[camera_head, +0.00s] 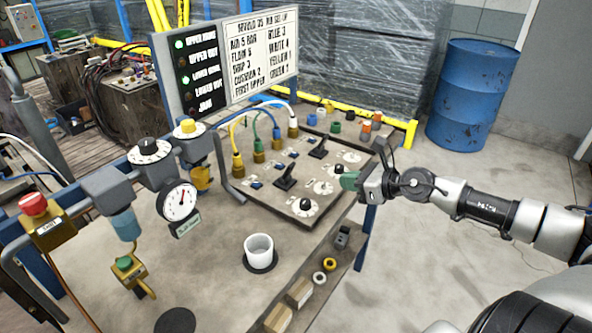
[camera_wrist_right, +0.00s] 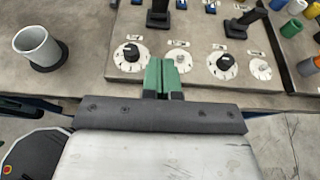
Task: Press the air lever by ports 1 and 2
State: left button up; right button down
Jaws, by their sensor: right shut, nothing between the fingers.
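Two black air levers stand on the grey control panel (camera_head: 262,200): a nearer left lever (camera_head: 286,178) and a farther right lever (camera_head: 320,148). The port numbers are too small to read, so I cannot tell which lever is by ports 1 and 2. My right gripper (camera_head: 347,181) is shut and empty at the panel's right front edge, apart from both levers. Its green fingertips (camera_wrist_right: 162,76) point toward the panel. My left gripper is out of view.
Yellow, green, blue and white hoses plug into brass ports (camera_head: 258,151) behind the levers. Black knobs on white dials (camera_head: 305,205) line the panel's near side. A white cup (camera_head: 259,247) stands in front. A text board (camera_head: 262,50) rises behind. Gauge and valves stand left.

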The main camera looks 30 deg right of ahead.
jog(key=p, duration=0.2)
send_near(293, 168)
jog(key=w+f, duration=0.1)
jog(key=w+a+f, duration=0.1)
jog(key=f, duration=0.1)
jog(key=shift+f, duration=0.2)
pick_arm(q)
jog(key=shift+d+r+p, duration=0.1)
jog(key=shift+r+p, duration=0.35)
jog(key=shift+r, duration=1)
pick_arm(e)
jog(key=shift+w+a+r, duration=0.2)
jog(key=shift+w+a, duration=0.05)
jog(key=shift+w, duration=0.35)
jog(key=shift+w+a+r, duration=0.25)
jog(key=shift+w, duration=0.35)
jog(key=shift+w+a+r, duration=0.2)
jog(key=shift+w, duration=0.35)
